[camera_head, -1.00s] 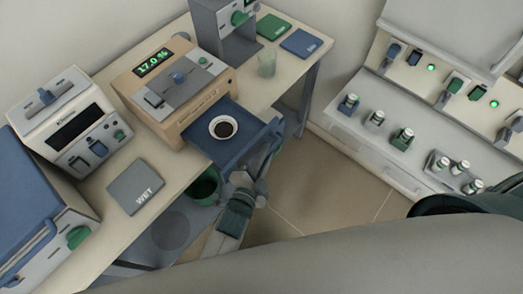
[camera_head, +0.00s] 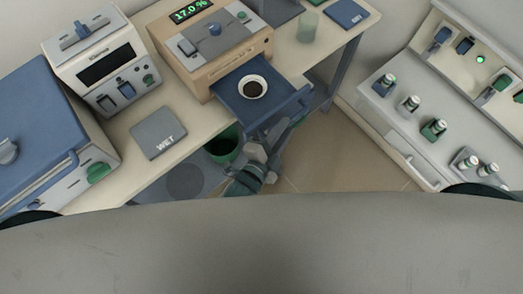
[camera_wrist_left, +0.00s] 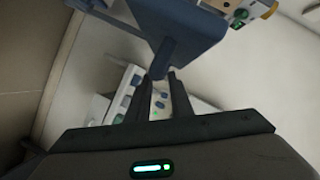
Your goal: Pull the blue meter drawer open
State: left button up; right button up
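The blue meter drawer (camera_head: 243,104) stands pulled out from the front of the tan meter (camera_head: 222,48), which reads 17.0 %. A white dish (camera_head: 253,88) with dark contents sits in the drawer. My left gripper (camera_head: 284,130) is at the drawer's front, by its handle (camera_head: 298,102). In the left wrist view the two fingertips (camera_wrist_left: 165,74) are close together at the end of the blue handle (camera_wrist_left: 166,56), apparently closed on it. The exact contact is partly hidden. My right gripper is not in view.
A grey WET pad (camera_head: 158,132) and a white device (camera_head: 98,58) stand on the table left of the meter. A green bin (camera_head: 223,146) is below the table edge. A white bench (camera_head: 402,128) with several bottles is at right. Floor between is clear.

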pick_arm(q)
jog(key=b+v, duration=0.3)
jog(key=v, duration=1)
jog(key=shift+s, duration=0.2)
jog(key=shift+a, duration=0.1)
jog(key=s+a+f+n+g+y, duration=0.15)
jog(key=a+f, duration=0.25)
jog(key=f, duration=0.8)
jog(key=a+f+n+g+y+b, duration=0.1)
jog(key=a+f+n+g+y, duration=0.2)
jog(key=f, duration=0.9)
jog(key=s+a+f+n+g+y, duration=0.15)
jog(key=a+f, duration=0.35)
jog(key=f, duration=0.6)
jog(key=s+a+f+n+g+y, duration=0.1)
jog(key=s+a+f+n+g, duration=0.2)
jog(key=s+f, duration=0.7)
jog(key=s+a+f+n+g+y+b, duration=0.1)
jog(key=s+a+f+n+g+y, duration=0.1)
jog(key=s+a+f+n, duration=0.5)
jog(key=s+a+f, duration=0.4)
jog(key=s+a, duration=0.1)
jog(key=shift+g, duration=0.4)
